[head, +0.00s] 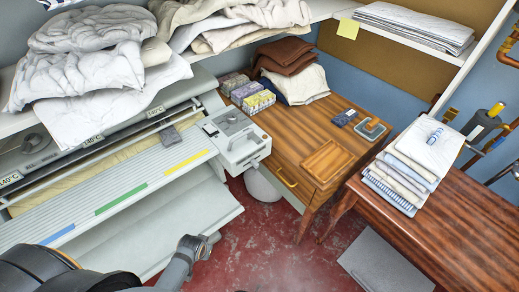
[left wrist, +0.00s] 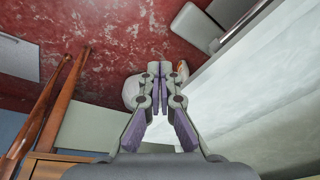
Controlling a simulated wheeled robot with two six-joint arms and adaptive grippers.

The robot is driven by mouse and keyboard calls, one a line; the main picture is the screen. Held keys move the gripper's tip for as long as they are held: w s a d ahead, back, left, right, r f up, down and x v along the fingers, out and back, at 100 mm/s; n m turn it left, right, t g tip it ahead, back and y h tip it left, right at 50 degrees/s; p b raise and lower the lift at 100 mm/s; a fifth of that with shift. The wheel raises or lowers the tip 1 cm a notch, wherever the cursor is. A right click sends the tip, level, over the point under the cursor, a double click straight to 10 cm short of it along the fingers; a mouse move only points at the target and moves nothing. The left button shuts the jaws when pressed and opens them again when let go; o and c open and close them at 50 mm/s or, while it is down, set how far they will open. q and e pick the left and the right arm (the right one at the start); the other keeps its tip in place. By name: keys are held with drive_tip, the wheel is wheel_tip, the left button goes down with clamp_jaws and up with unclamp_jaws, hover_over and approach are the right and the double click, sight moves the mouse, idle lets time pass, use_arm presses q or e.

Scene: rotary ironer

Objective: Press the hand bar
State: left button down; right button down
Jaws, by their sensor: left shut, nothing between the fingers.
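The rotary ironer stands at left in the head view, with a pale ribbed front board (head: 120,190) carrying blue, green and yellow marks. A thin bar (head: 90,150) runs lengthwise above this board, in front of the roll; I cannot tell for sure that it is the hand bar. A grey control box (head: 235,140) sits at the ironer's right end. My left gripper (head: 205,243) is low in front of the ironer's lower tray, apart from the thin bar. In the left wrist view its fingers (left wrist: 159,85) are shut and empty, beside a pale panel. My right gripper is not in view.
White linen (head: 90,75) is heaped on the shelf above the ironer. A wooden cabinet (head: 310,130) and a bench (head: 440,230) with folded cloths (head: 415,165) stand to the right. Red floor (head: 275,240) is open between them. A white round object (head: 262,187) sits under the ironer's end.

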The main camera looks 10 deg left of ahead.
use_arm(q)
drive_tip(key=w+r+m+t, duration=0.1)
drive_tip(key=w+r, duration=0.1)
drive_tip(key=w, duration=0.1)
drive_tip(key=w+a+r+m+t+y+b, duration=0.1)
drive_tip(key=w+r+m+t, duration=0.1)
drive_tip(key=w, duration=0.1)
drive_tip(key=w+a+r+m+t, duration=0.1)
drive_tip(key=w+r, duration=0.2)
drive_tip(key=shift+a+t, duration=0.2)
drive_tip(key=shift+t, duration=0.1)
drive_tip(key=w+r+m+t+b, duration=0.2)
drive_tip(key=w+r+m+t, duration=0.35)
drive_tip(key=r, duration=0.25)
drive_tip(key=d+r+m+t+h, duration=0.2)
drive_tip(key=d+r+m+h, duration=0.2)
drive_tip(key=r+m, duration=0.3)
drive_tip(key=w+d+r+m+t+h+b, duration=0.1)
drive_tip(key=d+r+m+t+h, duration=0.1)
drive_tip(key=d+r+m+h, duration=0.3)
wheel_tip(320, 180, up, 5)
drive_tip(key=d+m, duration=0.1)
drive_tip(key=m, duration=0.2)
drive_tip(key=shift+w+f+h, duration=0.2)
drive_tip(key=shift+w+h, duration=0.1)
drive_tip(key=shift+d, duration=0.1)
